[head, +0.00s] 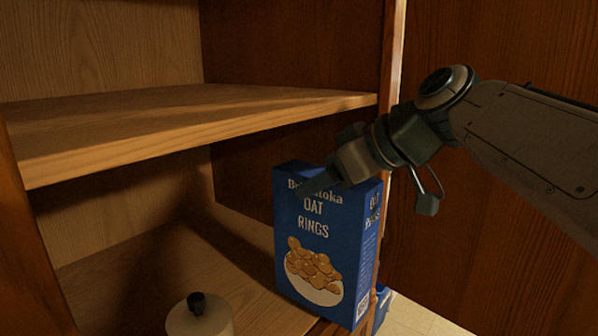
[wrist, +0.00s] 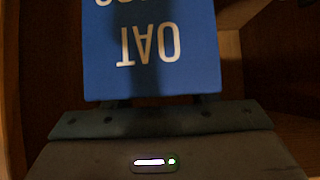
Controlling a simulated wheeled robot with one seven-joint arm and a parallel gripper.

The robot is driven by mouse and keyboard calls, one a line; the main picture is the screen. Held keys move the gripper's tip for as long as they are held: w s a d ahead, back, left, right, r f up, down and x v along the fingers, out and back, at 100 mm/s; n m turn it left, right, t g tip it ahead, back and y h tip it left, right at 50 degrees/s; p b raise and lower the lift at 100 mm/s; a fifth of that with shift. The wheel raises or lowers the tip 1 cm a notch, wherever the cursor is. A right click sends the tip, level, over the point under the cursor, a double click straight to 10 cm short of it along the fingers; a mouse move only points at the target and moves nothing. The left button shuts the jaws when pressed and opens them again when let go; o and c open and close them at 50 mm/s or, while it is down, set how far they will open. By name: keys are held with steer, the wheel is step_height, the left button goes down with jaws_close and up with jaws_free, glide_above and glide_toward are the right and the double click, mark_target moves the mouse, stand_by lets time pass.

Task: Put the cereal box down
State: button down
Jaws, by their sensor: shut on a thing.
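The cereal box (head: 313,245) is blue, with "OAT RINGS" and a picture of rings in a bowl on its front. It is upright at the right side of the cabinet's lower shelf, near the front edge. My gripper (head: 325,183) is shut on the upper part of the box, coming from the upper right. In the wrist view the box (wrist: 152,50) fills the top middle, its lettering upside down, close against my gripper (wrist: 160,103). I cannot tell whether the bottom of the box touches the shelf.
The cabinet's lower shelf (head: 150,275) has a pale round container with a dark knob (head: 199,315) at the front. An upper shelf (head: 190,120) spans above. The cabinet's right side edge (head: 392,60) is close to the box and my arm. Another blue item (head: 381,308) shows partly behind the box.

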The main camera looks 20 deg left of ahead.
mark_target(301, 167)
steer(key=shift+w+a+r+p, duration=0.1)
steer(key=shift+w+a+p, duration=0.2)
steer(key=shift+a, duration=0.6)
steer(key=shift+w+a+f+p, duration=0.1)
steer(key=shift+w+a+p, duration=0.15)
steer(key=shift+a, duration=0.6)
steer(key=shift+w+a+r+p, duration=0.1)
steer(key=shift+w+a+p, duration=0.15)
steer(key=shift+a, duration=0.65)
steer(key=shift+f, duration=0.8)
steer(key=shift+f, duration=0.2)
steer(key=c, duration=0.6)
jaws_free()
steer(key=shift+r, duration=0.15)
steer(key=b+v, duration=0.2)
steer(key=v, duration=1)
